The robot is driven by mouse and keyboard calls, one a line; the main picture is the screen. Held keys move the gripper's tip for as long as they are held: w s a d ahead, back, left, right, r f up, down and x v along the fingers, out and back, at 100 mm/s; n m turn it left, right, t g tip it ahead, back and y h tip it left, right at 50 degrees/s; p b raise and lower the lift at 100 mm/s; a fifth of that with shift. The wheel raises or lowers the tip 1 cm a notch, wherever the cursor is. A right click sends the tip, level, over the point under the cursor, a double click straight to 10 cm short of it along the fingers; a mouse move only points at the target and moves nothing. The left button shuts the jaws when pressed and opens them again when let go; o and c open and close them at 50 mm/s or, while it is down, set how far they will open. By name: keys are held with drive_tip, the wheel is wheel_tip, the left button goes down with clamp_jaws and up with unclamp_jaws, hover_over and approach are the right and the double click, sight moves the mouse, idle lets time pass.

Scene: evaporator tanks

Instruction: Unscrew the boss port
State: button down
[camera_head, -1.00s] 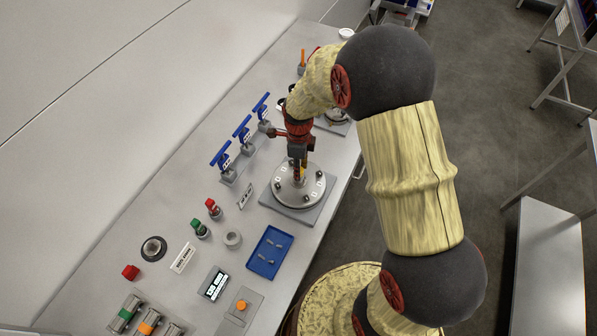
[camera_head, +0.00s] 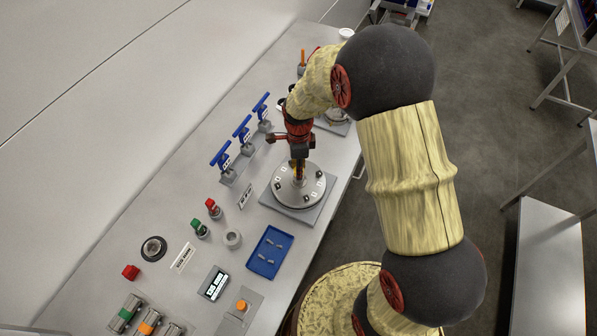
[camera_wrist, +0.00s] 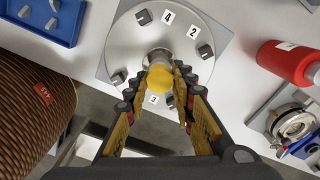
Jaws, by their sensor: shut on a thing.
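The boss port (camera_wrist: 157,57) is a short grey cylinder at the middle of a round metal flange (camera_head: 300,201). In the wrist view the flange (camera_wrist: 135,42) carries several square bolt heads and number labels, 2, 3 and 4 among them. My gripper (camera_head: 299,177) points down at the flange's middle. In the wrist view my gripper (camera_wrist: 160,82) is shut on the boss port, with a rounded yellow piece between its fingers. The fingers hide part of the port, so I cannot tell whether its base is seated or lifted.
The flange stands on a grey square plate on the bench. A blue tray (camera_head: 269,252) with small grey pieces lies in front. Blue-handled valves (camera_head: 243,134) stand to the left. A red cylinder (camera_wrist: 288,62) and a metal fitting (camera_wrist: 291,123) lie right in the wrist view.

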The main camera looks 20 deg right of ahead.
drive_tip(key=shift+n, duration=1.2)
drive_tip(key=shift+n, duration=0.5)
drive_tip(key=n, duration=0.4)
drive_tip(key=n, duration=0.4)
drive_tip(key=shift+n, duration=0.6)
